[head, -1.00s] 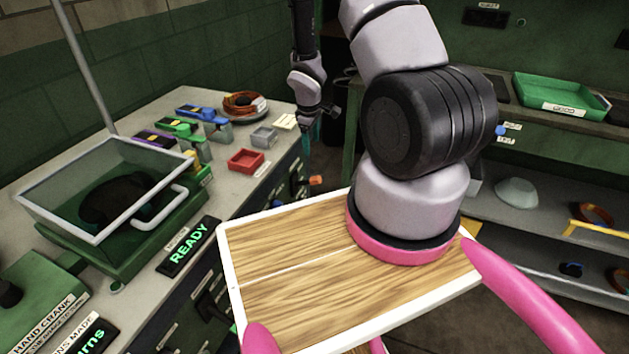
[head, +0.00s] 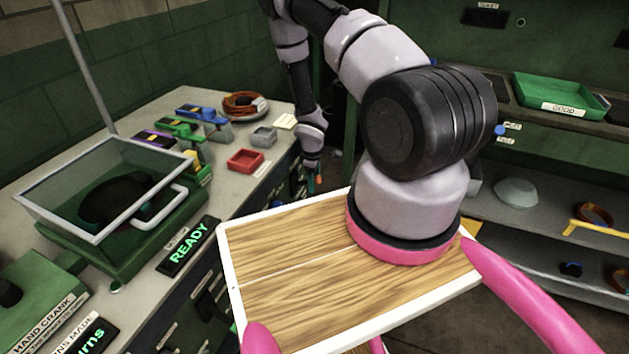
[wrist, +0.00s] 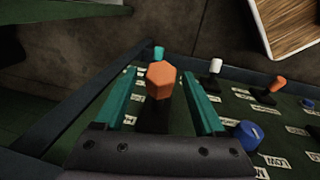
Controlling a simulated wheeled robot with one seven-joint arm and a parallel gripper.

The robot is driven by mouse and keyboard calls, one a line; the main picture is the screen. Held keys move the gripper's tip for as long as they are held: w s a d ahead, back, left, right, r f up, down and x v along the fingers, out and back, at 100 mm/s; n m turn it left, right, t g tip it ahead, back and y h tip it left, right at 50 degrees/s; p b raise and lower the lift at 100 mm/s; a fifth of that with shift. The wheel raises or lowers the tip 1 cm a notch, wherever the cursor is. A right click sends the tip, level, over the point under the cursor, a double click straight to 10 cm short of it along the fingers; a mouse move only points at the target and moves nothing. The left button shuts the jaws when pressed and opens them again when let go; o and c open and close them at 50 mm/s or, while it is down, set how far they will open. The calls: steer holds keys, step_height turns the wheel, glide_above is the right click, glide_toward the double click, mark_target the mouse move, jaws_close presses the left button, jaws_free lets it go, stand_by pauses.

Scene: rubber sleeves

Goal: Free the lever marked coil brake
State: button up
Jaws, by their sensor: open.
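A lever with an orange six-sided knob (wrist: 161,78) and a dark stem stands on the dark green bench front. My gripper (wrist: 159,74) is open, with one teal finger on each side of the knob in the wrist view; whether either finger touches it I cannot tell. In the head view my gripper (head: 313,180) hangs low beside the bench's right edge, with the orange knob only partly visible there. Small white labels (wrist: 129,120) lie near the levers, but I cannot read which one says coil brake.
A white-capped lever (wrist: 216,67), another orange-capped lever (wrist: 278,84) and a blue knob (wrist: 248,134) stand to the right. A teal cap (wrist: 158,52) is just beyond. On the bench top are a red tray (head: 245,160) and a glass-lidded box (head: 105,190).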

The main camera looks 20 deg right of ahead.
steer(key=shift+f, duration=0.15)
jaws_close()
stand_by(1.4)
